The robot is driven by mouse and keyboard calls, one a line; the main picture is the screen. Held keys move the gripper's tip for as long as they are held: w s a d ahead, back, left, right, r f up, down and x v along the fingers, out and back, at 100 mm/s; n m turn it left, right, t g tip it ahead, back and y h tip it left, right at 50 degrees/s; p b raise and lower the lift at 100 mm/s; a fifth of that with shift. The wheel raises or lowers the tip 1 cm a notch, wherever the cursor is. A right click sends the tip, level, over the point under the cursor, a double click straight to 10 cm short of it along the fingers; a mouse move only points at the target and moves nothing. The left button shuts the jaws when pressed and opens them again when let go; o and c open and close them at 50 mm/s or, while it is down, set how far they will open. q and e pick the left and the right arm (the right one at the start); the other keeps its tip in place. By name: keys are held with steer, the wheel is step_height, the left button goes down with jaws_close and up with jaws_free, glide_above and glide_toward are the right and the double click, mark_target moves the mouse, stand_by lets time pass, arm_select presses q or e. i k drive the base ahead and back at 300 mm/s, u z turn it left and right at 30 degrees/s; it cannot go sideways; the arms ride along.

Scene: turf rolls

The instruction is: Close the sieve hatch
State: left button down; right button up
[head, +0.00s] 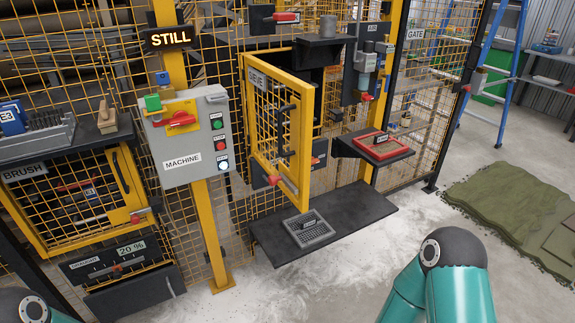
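The sieve hatch (306,110) is a yellow-framed mesh door in the middle of the head view. It stands swung out from the fence, open. Its small label is hard to read. A dark vertical handle (283,140) is on its mesh, and a red-tipped latch (274,180) sits near its lower edge. Neither of my grippers shows. Only teal parts of my arms are in view, at the bottom left corner and bottom right, both apart from the hatch.
A grey sieve tray (308,232) lies on a black shelf (350,218) below the hatch. A red tray (381,147) rests on a small shelf at right. The MACHINE box (185,140) stands left. Green turf (510,212) lies on the open floor at right.

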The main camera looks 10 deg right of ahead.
mark_target(302, 110)
steer(key=i, duration=0.9)
steer(key=z, duration=0.05)
